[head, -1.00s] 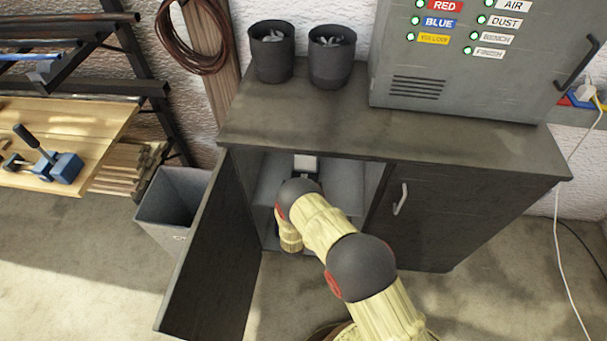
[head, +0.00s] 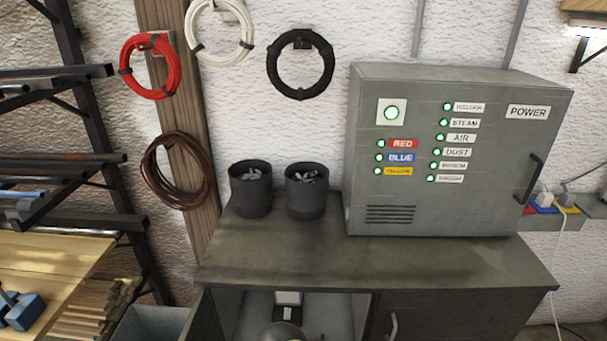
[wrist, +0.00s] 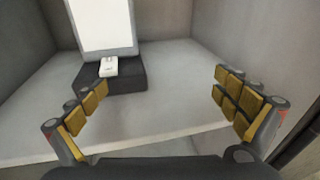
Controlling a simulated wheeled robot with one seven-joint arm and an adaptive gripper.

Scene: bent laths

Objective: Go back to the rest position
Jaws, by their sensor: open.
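My gripper (wrist: 168,108) is open and empty in the wrist view, its padded fingers spread wide inside a grey cabinet compartment. Ahead of it, slightly left, a black block (wrist: 125,80) with a small white piece on top stands on the compartment floor (wrist: 165,125). A white panel in a grey frame (wrist: 103,22) rises behind the block. In the head view, the cabinet (head: 450,312) is open on its left side, and the pale-topped device (head: 288,299) shows inside. Only a rounded bit of my arm shows at the bottom edge; the gripper is hidden there.
On the cabinet top (head: 300,240) stand two dark cups (head: 250,190) with small contents and a grey power box (head: 450,150) with lit green lamps. Coiled cables (head: 300,65) hang on the wall. A rack (head: 70,150) and wooden bench (head: 50,265) are at left.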

